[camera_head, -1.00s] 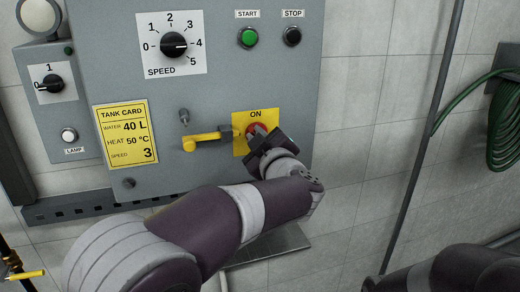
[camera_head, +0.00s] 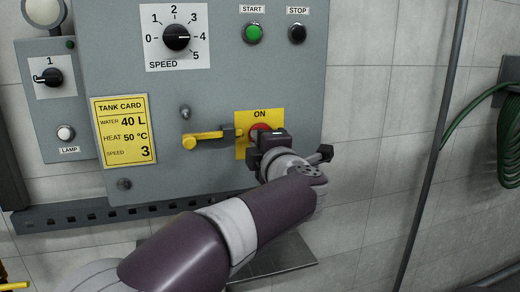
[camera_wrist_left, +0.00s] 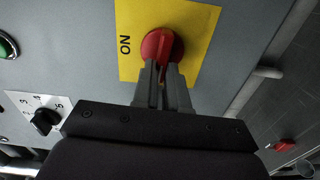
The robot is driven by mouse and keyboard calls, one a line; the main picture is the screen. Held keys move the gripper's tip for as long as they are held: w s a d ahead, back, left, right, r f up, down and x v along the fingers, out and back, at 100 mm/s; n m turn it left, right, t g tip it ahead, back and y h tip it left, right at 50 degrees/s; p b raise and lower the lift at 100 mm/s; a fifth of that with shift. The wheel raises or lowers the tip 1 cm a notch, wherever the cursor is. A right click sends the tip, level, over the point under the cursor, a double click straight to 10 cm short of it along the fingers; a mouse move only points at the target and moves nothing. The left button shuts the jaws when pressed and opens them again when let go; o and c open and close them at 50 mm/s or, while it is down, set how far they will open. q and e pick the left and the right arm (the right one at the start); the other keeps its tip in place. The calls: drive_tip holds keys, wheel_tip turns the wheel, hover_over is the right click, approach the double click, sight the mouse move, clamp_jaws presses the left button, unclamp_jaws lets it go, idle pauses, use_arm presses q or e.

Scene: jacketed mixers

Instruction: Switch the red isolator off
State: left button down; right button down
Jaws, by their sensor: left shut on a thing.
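The red isolator (camera_head: 258,130) is a red rotary knob on a yellow plate (camera_head: 241,147) marked ON, low on the grey panel. My left gripper (camera_head: 263,138) is at the knob and covers its lower part in the head view. In the left wrist view, both fingers of the gripper (camera_wrist_left: 164,75) are shut on the red knob (camera_wrist_left: 159,42), and the word ON reads sideways beside it. The knob's exact angle is partly hidden by the fingers. My right gripper is in neither view.
A yellow-handled lever (camera_head: 203,140) sticks out just left of the isolator plate. The speed dial (camera_head: 176,38), green START button (camera_head: 253,33) and black STOP button (camera_head: 297,33) are above. A grey pole (camera_head: 438,140) stands to the right.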

use_arm(q)
drive_tip(key=shift+r+n, duration=0.15)
drive_tip(key=shift+n, duration=0.25)
drive_tip(key=c, duration=1.4)
unclamp_jaws()
drive_tip(key=shift+o, duration=1.2)
drive_tip(key=shift+w, duration=0.1)
drive_tip(key=shift+w+f, duration=0.1)
drive_tip(key=shift+f, duration=0.1)
drive_tip(key=b+v, duration=0.3)
drive_tip(key=v, duration=0.9)
drive_tip(key=shift+s, duration=0.35)
drive_tip(key=shift+d, duration=0.1)
